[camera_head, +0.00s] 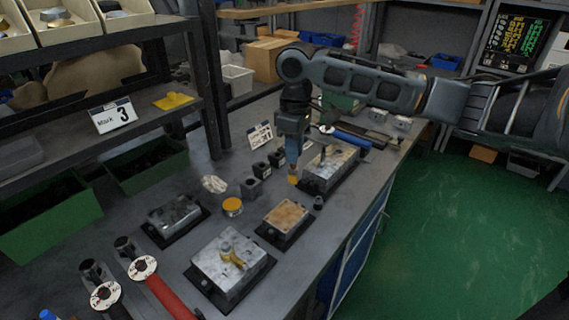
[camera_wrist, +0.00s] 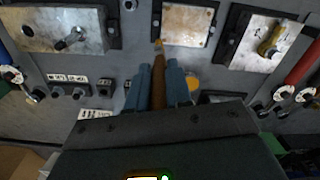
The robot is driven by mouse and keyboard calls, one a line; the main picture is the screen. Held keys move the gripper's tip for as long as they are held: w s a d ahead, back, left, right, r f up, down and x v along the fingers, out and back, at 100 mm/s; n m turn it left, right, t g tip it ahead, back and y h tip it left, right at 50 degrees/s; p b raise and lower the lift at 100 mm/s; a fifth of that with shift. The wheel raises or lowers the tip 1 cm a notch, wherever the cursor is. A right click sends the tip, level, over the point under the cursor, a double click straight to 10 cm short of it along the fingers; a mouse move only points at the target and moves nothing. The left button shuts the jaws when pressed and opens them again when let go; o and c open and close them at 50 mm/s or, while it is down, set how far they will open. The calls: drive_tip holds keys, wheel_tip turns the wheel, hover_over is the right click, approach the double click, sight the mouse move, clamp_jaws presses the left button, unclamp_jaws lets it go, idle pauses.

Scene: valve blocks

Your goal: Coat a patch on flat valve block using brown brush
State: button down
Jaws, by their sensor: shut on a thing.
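The flat valve block (camera_head: 285,216) is a low metal block with a rusty, brownish top and no lever, on a dark base in the middle of the bench. It also shows at the top centre of the wrist view (camera_wrist: 187,24). My gripper (camera_head: 293,158) points down behind it in the head view. Its two blue fingers are shut on the brown brush (camera_wrist: 158,88), whose handle is partly hidden between them. The brush's orange-brown tip (camera_head: 293,180) appears apart from the block, near its edge in the wrist view.
A round yellow tin (camera_head: 232,206) and small dark blocks (camera_head: 252,188) are close by. Red-handled tools (camera_head: 165,295) lie at front left.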

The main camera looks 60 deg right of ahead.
drive_tip(key=shift+r+p, duration=0.4)
drive_tip(key=shift+r, duration=0.3)
idle(0.4)
